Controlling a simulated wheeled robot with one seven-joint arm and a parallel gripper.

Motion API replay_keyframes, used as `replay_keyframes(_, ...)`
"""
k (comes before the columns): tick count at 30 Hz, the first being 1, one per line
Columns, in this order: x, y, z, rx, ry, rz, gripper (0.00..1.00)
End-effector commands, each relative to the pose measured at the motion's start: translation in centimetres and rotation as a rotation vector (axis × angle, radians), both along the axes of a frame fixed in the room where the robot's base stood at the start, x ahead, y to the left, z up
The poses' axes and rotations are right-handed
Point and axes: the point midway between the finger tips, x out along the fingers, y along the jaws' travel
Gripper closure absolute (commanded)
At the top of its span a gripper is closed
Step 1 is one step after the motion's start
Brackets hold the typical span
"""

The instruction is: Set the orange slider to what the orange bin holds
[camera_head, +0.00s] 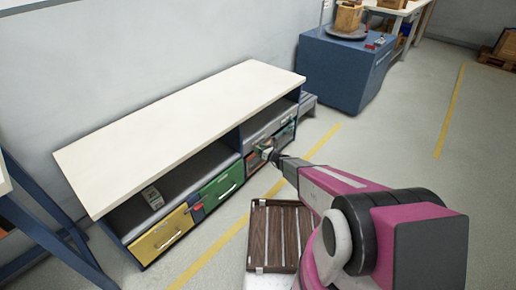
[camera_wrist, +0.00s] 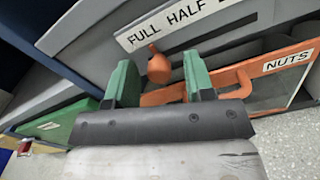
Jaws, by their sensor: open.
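The orange slider knob (camera_wrist: 158,67) sits on a slot under a white label strip (camera_wrist: 180,22) reading FULL, HALF and a cut-off word; the knob lies toward the FULL end. My gripper (camera_wrist: 158,78) is open, its green fingers either side of the knob in the wrist view; whether they touch it I cannot tell. Below is the orange bin (camera_wrist: 236,80), labelled NUTS, with an orange handle and a greyish window; its contents are not readable. In the head view my gripper (camera_head: 267,152) is at the bench's right part, covering the slider.
The white-topped bench (camera_head: 180,130) also holds a green bin (camera_head: 222,185) and a yellow bin (camera_head: 162,236). A brown slatted tray (camera_head: 278,235) is beside my arm. A blue cabinet (camera_head: 345,70) stands behind. Floor at the right is clear.

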Motion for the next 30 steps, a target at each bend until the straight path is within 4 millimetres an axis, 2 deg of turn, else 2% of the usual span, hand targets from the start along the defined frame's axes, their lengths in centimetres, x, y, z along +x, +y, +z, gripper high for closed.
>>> replay_keyframes(8, 0.1, 0.2, 0.0, 0.000, 0.000, -0.001, 0.51)
replay_keyframes(11, 0.1, 0.2, 0.0, 0.000, 0.000, 0.000, 0.81)
replay_keyframes(12, 0.1, 0.2, 0.0, 0.000, 0.000, 0.000, 0.94)
replay_keyframes(13, 0.1, 0.2, 0.0, 0.000, 0.000, 0.000, 1.00)
replay_keyframes(18, 0.3, 0.0, 0.0, -0.001, -0.001, 0.000, 1.00)
replay_keyframes(25, 2.9, -2.0, -0.2, 0.000, 0.000, -0.002, 1.00)
replay_keyframes(30, 3.2, -2.3, -0.1, -0.002, 0.000, -0.001, 1.00)
